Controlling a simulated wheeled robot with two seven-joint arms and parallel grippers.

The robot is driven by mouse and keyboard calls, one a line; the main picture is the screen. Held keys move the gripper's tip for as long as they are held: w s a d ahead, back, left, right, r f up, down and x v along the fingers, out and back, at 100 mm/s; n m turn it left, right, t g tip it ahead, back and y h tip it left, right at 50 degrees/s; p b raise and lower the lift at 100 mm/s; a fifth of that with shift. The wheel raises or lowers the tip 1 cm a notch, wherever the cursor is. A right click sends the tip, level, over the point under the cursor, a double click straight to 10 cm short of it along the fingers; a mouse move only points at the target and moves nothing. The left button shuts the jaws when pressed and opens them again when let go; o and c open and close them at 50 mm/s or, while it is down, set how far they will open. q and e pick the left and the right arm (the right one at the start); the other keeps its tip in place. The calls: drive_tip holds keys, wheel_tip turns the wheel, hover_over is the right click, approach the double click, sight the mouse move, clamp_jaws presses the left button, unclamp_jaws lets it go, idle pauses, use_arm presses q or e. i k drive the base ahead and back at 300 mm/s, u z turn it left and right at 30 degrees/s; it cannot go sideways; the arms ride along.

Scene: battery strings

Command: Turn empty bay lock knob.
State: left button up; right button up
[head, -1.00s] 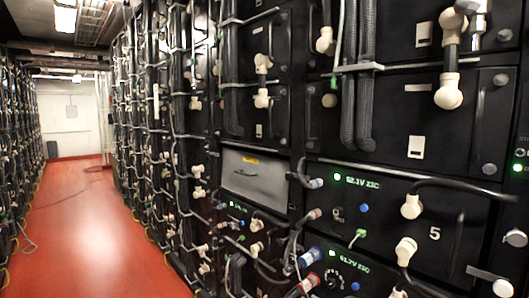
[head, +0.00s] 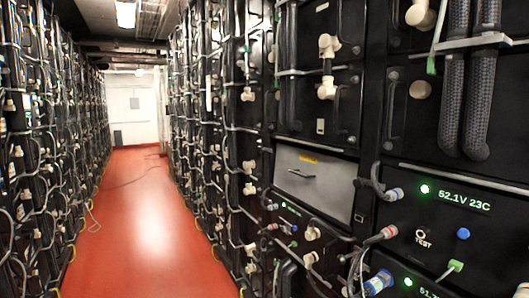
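A grey bay front panel (head: 340,194) with a dark handle (head: 302,174) and a small yellow label (head: 309,159) sits right of the middle in the head view. It looks closed, and nothing shows whether the bay behind it is empty. I cannot make out a lock knob on it for certain. A small dark square fitting (head: 359,217) shows at the panel's lower right edge, too small to tell what it is. Neither of my grippers is in view.
Right of the panel, a black battery unit reads 52.1V 23C (head: 464,201), with a TEST control (head: 421,236) and a blue button (head: 463,234). Cables and connectors (head: 377,190) stick out beside the panel. The red floor aisle (head: 150,225) is mostly clear, with a cable at left.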

sight(260, 149)
drive_tip(key=k, duration=0.65)
drive_tip(key=u, duration=0.6)
drive_tip(key=i, duration=0.95)
drive_tip(key=u, duration=0.6)
drive_tip(key=i, duration=1)
drive_tip(key=z, duration=0.6)
drive_tip(key=i, duration=0.85)
drive_tip(key=z, duration=0.85)
